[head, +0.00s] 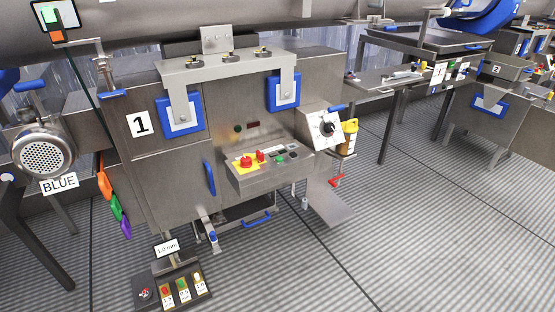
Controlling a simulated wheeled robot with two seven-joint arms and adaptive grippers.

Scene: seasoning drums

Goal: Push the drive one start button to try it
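The grey machine carrying a "1" label (140,124) stands in the middle of the head view. A sloped control box (268,176) sticks out from its front. Which of these is the drive one start button I cannot tell for certain, and whether any is pressed does not show. Neither of my grippers is in view.
A side panel with a black rotary dial (327,128) stands right of the control box. A steel table (385,82) and a machine labelled "2" are at the right. Ribbed floor (400,230) lies clear at the right front.

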